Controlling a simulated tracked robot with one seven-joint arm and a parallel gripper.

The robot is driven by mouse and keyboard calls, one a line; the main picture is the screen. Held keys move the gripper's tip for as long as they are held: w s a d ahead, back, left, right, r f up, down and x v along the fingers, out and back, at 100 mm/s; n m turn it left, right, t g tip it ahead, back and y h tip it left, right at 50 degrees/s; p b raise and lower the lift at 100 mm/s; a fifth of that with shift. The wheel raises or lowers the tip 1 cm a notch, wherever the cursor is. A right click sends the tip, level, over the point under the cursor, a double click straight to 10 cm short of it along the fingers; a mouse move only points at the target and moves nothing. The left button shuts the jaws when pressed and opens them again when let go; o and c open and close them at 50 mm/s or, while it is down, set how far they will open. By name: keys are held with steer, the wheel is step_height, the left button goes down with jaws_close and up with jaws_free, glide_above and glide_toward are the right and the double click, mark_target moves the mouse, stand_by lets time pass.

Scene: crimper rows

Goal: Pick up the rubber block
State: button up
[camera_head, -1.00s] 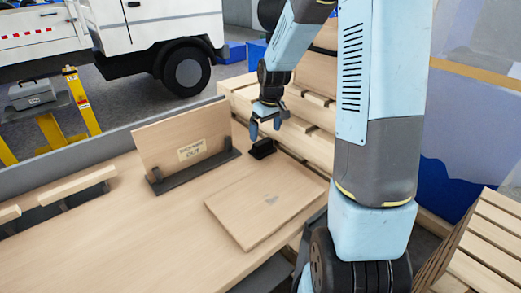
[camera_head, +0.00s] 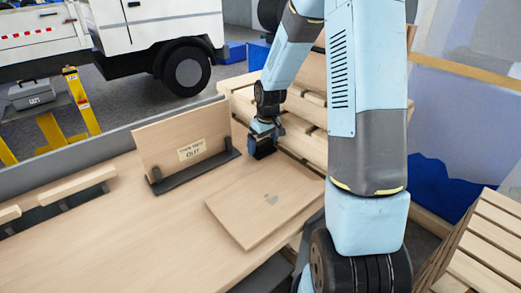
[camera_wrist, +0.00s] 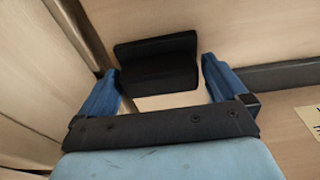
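The rubber block is a small black L-shaped or stepped piece (camera_wrist: 158,70) at the far right end of the wooden bench, near the slatted wood. In the head view its dark shape (camera_head: 264,152) shows just under my gripper (camera_head: 263,133), which partly hides it. In the wrist view my gripper (camera_wrist: 160,66) is open, with one blue finger on each side of the block.
An upright wooden board with a label (camera_head: 185,140) stands in a dark base (camera_head: 197,173) left of the block. A flat wooden board (camera_head: 250,212) lies in front. Slatted wood (camera_head: 305,135) rises close behind. The bench's left part (camera_head: 100,240) is mostly clear.

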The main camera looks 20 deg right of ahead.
mark_target(262, 141)
steer(key=c, duration=0.9)
steer(key=shift+r, duration=0.15)
steer(key=shift+c, duration=0.2)
steer(key=shift+r, duration=0.25)
step_height(262, 141, up, 3)
steer(key=shift+f, duration=0.15)
steer(key=s+r, duration=0.9)
steer(key=s, duration=0.5)
steer(key=shift+r, duration=0.25)
